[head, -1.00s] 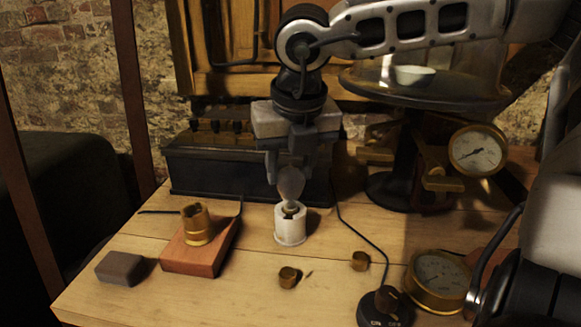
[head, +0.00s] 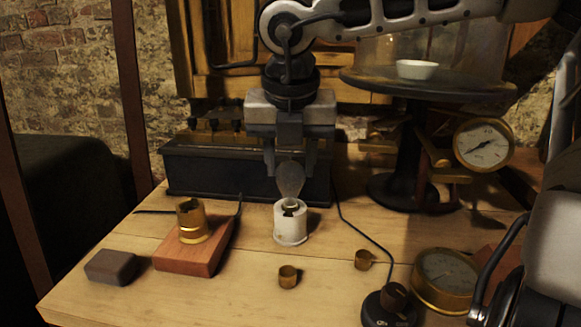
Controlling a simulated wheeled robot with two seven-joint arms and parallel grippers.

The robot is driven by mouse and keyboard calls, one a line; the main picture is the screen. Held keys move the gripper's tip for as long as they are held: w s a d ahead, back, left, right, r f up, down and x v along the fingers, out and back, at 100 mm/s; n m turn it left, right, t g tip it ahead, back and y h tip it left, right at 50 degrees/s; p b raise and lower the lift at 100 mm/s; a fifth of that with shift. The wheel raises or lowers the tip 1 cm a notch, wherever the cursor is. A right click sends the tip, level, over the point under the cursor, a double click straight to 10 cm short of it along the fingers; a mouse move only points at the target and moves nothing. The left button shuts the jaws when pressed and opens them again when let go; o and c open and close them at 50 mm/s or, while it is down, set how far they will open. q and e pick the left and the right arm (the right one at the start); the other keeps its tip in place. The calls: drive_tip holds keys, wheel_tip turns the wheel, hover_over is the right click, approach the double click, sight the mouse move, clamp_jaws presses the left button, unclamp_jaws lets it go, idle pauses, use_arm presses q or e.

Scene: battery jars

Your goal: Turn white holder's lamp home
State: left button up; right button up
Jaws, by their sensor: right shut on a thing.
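The white holder (head: 291,228) stands upright on the wooden table, near the middle. The lamp (head: 291,180), a clear glass bulb, stands upright in the top of the holder, its metal base partly showing at the rim. My right gripper (head: 291,172) points straight down from above, with one finger on each side of the lamp's glass, and is shut on it. I cannot tell how deep the lamp's base sits in the holder. My left gripper is not in view.
A brass socket (head: 192,222) stands on a red-brown wood block (head: 190,258) to the left, beside a dark grey block (head: 111,267). A black dial knob (head: 390,307) and gauge (head: 446,281) are at right. A dark box (head: 230,172) stands behind.

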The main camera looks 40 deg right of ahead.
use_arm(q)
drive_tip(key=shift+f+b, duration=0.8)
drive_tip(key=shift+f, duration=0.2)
use_arm(e)
drive_tip(key=shift+f+m+h, duration=0.1)
drive_tip(key=shift+m+h, duration=0.2)
drive_tip(key=shift+m, duration=0.7)
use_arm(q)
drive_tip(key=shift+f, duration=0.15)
use_arm(e)
drive_tip(key=shift+m, duration=0.4)
drive_tip(key=shift+g, duration=0.3)
